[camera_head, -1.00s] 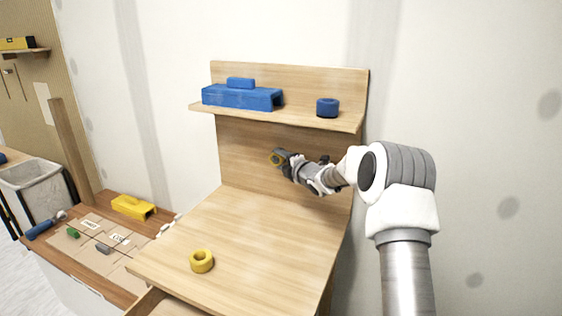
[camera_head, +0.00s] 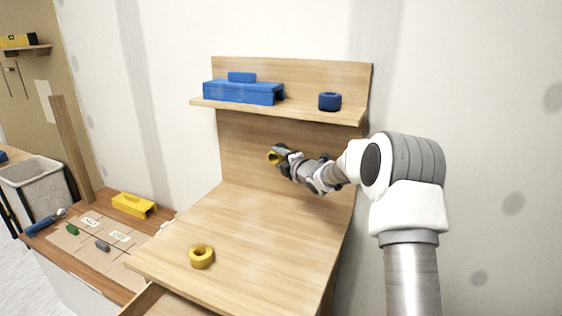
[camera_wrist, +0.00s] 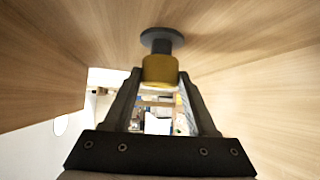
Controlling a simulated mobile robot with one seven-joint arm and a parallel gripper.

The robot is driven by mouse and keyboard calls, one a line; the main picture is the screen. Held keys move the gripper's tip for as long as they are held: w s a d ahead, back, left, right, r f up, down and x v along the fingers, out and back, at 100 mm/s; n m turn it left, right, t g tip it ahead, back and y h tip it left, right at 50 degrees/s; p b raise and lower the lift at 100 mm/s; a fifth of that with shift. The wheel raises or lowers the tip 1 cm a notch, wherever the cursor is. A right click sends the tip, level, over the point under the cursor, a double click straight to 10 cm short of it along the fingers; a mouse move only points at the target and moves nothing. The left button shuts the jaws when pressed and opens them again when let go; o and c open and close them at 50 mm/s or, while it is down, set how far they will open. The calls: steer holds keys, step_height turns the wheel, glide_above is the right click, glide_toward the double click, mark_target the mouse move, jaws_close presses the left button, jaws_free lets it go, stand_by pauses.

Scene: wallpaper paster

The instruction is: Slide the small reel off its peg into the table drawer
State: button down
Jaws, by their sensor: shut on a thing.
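The small yellow reel (camera_wrist: 160,69) is between my gripper's fingers in the wrist view. A dark peg (camera_wrist: 161,46) with a round base shows just beyond it, in line with it. I cannot tell how much of the peg is inside the reel. In the head view the reel (camera_head: 273,157) is at the tip of my gripper (camera_head: 280,156), in front of the back board under the shelf. My gripper is shut on the reel. The table drawer (camera_head: 150,298) is partly visible at the table's front left edge, standing out; its inside is mostly out of frame.
A larger yellow ring (camera_head: 201,257) lies on the table top (camera_head: 260,235). The shelf (camera_head: 300,111) above my gripper holds a blue box-like tool (camera_head: 243,92) and a blue roll (camera_head: 329,102). A lower bench (camera_head: 85,238) stands at the left. Most of the table top is clear.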

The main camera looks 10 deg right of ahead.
steer(key=shift+s+a+b, duration=0.75)
steer(key=shift+s+b, duration=0.35)
steer(key=shift+b, duration=0.1)
steer(key=shift+s+a+b, duration=0.55)
steer(key=shift+s+b, duration=0.3)
steer(key=shift+b, duration=0.15)
steer(key=shift+s+a+b, duration=0.55)
steer(key=shift+s+b, duration=0.3)
steer(key=shift+b, duration=0.15)
